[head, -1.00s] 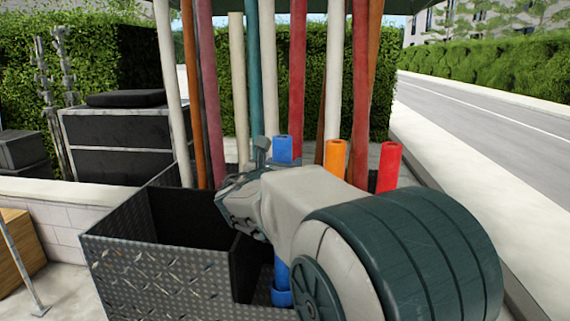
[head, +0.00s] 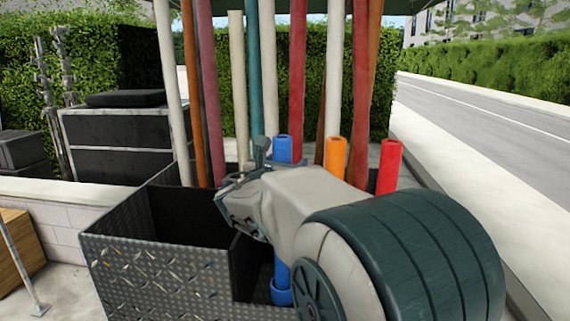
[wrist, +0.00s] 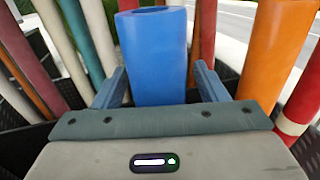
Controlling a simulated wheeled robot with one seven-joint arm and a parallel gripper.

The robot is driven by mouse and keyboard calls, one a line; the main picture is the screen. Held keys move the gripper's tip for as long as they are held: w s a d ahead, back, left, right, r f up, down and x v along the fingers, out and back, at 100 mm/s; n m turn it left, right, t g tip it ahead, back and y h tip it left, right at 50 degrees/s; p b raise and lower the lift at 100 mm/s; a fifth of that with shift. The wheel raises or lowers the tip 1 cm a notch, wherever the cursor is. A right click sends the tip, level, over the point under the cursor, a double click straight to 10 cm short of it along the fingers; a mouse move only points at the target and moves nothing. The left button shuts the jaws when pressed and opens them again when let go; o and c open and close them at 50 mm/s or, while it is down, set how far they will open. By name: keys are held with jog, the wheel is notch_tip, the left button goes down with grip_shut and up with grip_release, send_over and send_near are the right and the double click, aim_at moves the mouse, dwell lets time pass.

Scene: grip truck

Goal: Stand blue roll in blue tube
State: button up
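The blue roll (head: 282,148) stands upright in the head view, its top rising above my gripper. Its lower part shows below my arm and goes down into a short, wider blue tube (head: 281,293) at the bottom of the rack. In the wrist view the blue roll (wrist: 155,60) stands between the two fingers of my gripper (wrist: 162,82). The fingers are spread, one on each side of the roll, with a gap visible at the right finger. The middle of the roll is hidden behind my arm in the head view.
An orange roll (head: 335,155) and a red roll (head: 389,165) stand to the right. Several tall poles (head: 297,80) rise behind. The dark metal bin (head: 160,275) has open compartments at the left. A low wall (head: 60,205) lies beyond it.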

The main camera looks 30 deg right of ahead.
jog(key=shift+f, duration=0.1)
jog(key=b+v, duration=0.2)
jog(key=v, duration=1.2)
jog(key=s+d+f+m+g+y, duration=0.3)
jog(key=s+f+m+g+y, duration=0.35)
jog(key=f+m, duration=0.7)
jog(key=s+a+f+m+g+y, duration=0.2)
jog(key=s+a+f+m+y, duration=0.5)
jog(key=s+a+f+m, duration=0.2)
jog(key=shift+s+a+f+m, duration=0.2)
jog(key=shift+s+f+m, duration=0.8)
jog(key=shift+m, duration=0.95)
